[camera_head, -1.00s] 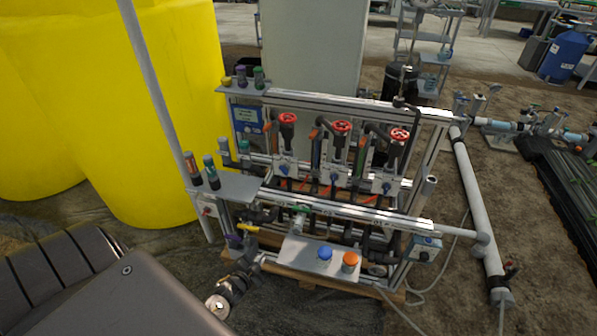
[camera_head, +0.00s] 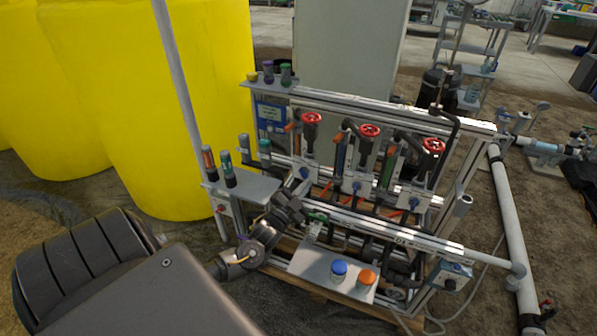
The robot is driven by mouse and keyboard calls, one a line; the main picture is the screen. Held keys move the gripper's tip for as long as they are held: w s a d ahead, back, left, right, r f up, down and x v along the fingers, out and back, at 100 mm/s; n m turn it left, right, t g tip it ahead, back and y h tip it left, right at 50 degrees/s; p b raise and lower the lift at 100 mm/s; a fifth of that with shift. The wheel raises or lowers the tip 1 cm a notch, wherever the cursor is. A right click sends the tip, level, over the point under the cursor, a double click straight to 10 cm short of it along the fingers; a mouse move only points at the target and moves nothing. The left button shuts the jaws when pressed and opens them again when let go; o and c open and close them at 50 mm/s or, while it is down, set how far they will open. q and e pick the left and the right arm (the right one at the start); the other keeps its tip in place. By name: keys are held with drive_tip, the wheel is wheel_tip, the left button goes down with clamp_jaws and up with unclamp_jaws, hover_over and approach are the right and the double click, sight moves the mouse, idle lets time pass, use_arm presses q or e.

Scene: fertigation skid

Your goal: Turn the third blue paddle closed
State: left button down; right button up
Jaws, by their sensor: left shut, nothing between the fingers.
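Three blue paddles sit in a row on the rack under the red handwheels: the left one (camera_head: 304,173), the middle one (camera_head: 356,187) and the right, third one (camera_head: 413,203). Each shows as a small blue patch; which way its handle is turned is too small to tell. My left gripper (camera_head: 303,189) reaches in from the lower left over the rack's front. It is shut and empty, and in the picture it lies just below the left paddle, well left of the third. I cannot tell whether it touches anything. My right gripper is out of view.
A grey shelf (camera_head: 246,187) with coloured-capped bottles stands left of my left gripper. A front plate (camera_head: 309,262) carries a blue knob (camera_head: 339,270) and an orange knob (camera_head: 367,279). A white rail crosses below the paddles. Yellow tanks (camera_head: 190,100) stand at left.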

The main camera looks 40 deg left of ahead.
sight(304, 173)
use_arm(q)
drive_tip(key=shift+w+a+f, duration=0.3)
drive_tip(key=shift+w+a, duration=0.2)
drive_tip(key=shift+w, duration=0.15)
drive_tip(key=shift+w+a+f, duration=0.3)
drive_tip(key=shift+w+a, duration=0.25)
drive_tip(key=shift+w, duration=0.1)
drive_tip(key=shift+w+a+f, duration=0.3)
drive_tip(key=shift+w+a, duration=0.2)
drive_tip(key=shift+w, duration=0.15)
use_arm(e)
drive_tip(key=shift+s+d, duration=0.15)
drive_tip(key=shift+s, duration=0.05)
use_arm(q)
drive_tip(key=shift+a, duration=0.1)
